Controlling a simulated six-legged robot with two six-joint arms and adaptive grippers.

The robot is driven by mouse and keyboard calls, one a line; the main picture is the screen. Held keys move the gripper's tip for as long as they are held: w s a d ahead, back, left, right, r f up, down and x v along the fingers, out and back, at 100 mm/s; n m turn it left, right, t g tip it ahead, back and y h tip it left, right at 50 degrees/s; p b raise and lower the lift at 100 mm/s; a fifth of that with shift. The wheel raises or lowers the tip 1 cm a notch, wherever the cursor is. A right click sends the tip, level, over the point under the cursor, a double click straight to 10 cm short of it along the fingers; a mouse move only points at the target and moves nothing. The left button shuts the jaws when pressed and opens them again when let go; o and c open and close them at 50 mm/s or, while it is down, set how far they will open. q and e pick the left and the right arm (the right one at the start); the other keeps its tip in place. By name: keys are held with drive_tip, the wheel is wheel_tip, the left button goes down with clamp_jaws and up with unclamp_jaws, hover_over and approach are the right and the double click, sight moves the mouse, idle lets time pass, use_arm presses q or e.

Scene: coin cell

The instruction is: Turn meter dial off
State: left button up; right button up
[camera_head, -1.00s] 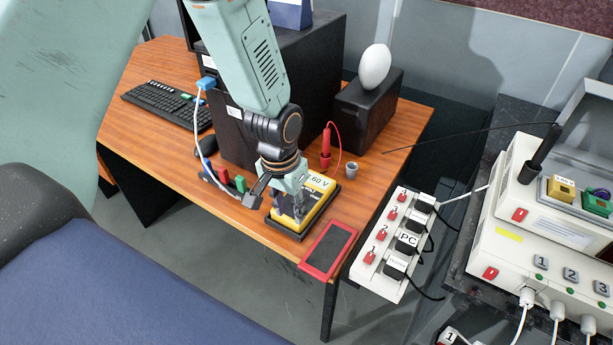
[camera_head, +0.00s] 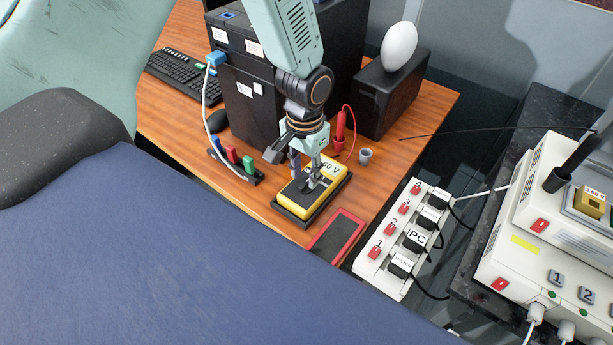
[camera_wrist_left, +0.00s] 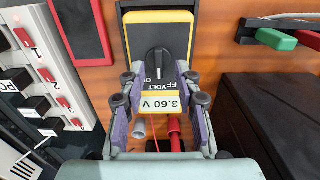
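The yellow and black meter (camera_head: 327,190) lies on the wooden desk, partly under my left gripper. Its display reads 3.60 V in the left wrist view (camera_wrist_left: 160,104). Its black dial (camera_wrist_left: 158,62) has a white mark and sits by OFF and VOLT lettering, partly covered. My left gripper (camera_head: 306,177) points down over the meter. In the left wrist view its two fingers (camera_wrist_left: 160,80) are spread on either side of the dial, with a gap between them. I cannot tell whether they touch the dial. My right gripper is not in view.
A red-framed dark pad (camera_head: 338,236) lies in front of the meter. A red probe (camera_head: 340,128) and a grey cup (camera_head: 366,156) stand behind it. A white power strip (camera_head: 370,263) is at right.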

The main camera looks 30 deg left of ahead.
use_arm(q)
drive_tip(key=shift+d+f, duration=0.15)
drive_tip(key=shift+f, duration=0.65)
drive_tip(key=shift+s+a+f, duration=0.1)
drive_tip(key=shift+a+f, duration=0.1)
drive_tip(key=shift+d, duration=0.15)
drive_tip(key=c, duration=0.3)
clamp_jaws()
